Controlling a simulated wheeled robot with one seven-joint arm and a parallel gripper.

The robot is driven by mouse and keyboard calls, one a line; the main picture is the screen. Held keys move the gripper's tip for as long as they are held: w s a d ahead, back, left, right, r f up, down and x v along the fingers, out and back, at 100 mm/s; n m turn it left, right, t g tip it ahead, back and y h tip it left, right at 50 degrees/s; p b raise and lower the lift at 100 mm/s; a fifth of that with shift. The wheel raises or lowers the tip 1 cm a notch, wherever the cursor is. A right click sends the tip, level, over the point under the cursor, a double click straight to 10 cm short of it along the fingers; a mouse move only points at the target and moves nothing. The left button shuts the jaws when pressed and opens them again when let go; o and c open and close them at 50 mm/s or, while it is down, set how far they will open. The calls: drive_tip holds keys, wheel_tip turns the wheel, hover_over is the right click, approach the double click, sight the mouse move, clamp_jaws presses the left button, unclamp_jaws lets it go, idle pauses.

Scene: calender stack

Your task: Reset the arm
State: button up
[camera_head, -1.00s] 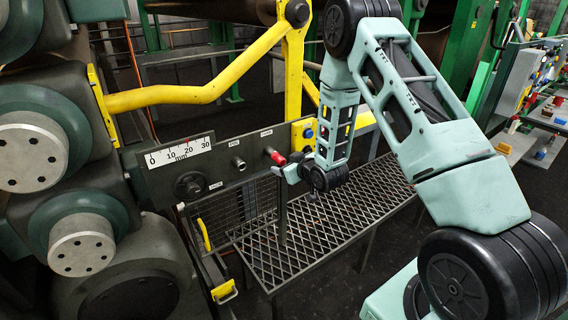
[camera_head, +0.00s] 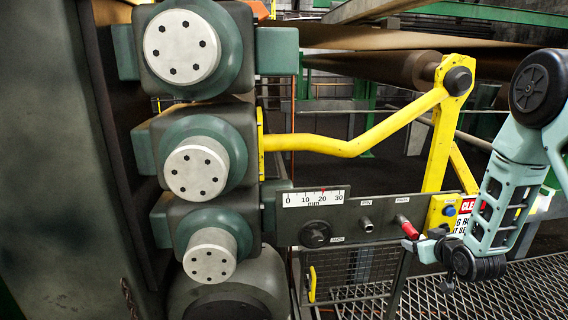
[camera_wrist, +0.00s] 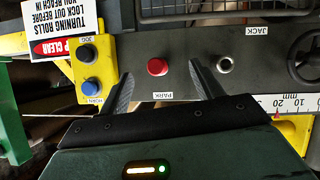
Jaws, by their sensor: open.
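My gripper (camera_head: 412,243) is open and empty in the head view, in front of the right part of the grey control panel (camera_head: 284,229). In the wrist view my two fingers (camera_wrist: 160,70) stand apart, and the red knob (camera_wrist: 157,67) labelled PARK shows between them. The red knob (camera_head: 407,228) also shows in the head view, just above my gripper. I cannot tell whether the fingers touch it. My arm (camera_head: 505,200) reaches in from the right, bent at the elbow.
A yellow bar (camera_head: 350,146) crosses above. Large rolls (camera_head: 195,170) stand left. A mesh platform (camera_head: 530,285) lies below right.

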drive_tip(key=s+a+r+m+g, duration=0.1)
drive_tip(key=s+a+r+g, duration=0.25)
drive_tip(key=s, duration=0.35)
drive_tip(key=s+a+r+g, duration=0.3)
drive_tip(key=s+r, duration=0.1)
drive_tip(key=s, duration=0.4)
drive_tip(key=s+a+r+m+g, duration=0.1)
drive_tip(key=s+a+r+g, duration=0.25)
drive_tip(key=s, duration=0.35)
drive_tip(key=s+a+f+n+g+y+b, duration=0.1)
drive_tip(key=s+a+n+b, duration=0.3)
drive_tip(key=s+a+n, duration=0.4)
drive_tip(key=s+a+g, duration=0.1)
drive_tip(key=s+a, duration=0.5)
drive_tip(key=a, duration=0.4)
drive_tip(key=shift+s+f+g, duration=0.3)
drive_tip(key=shift+f, duration=0.05)
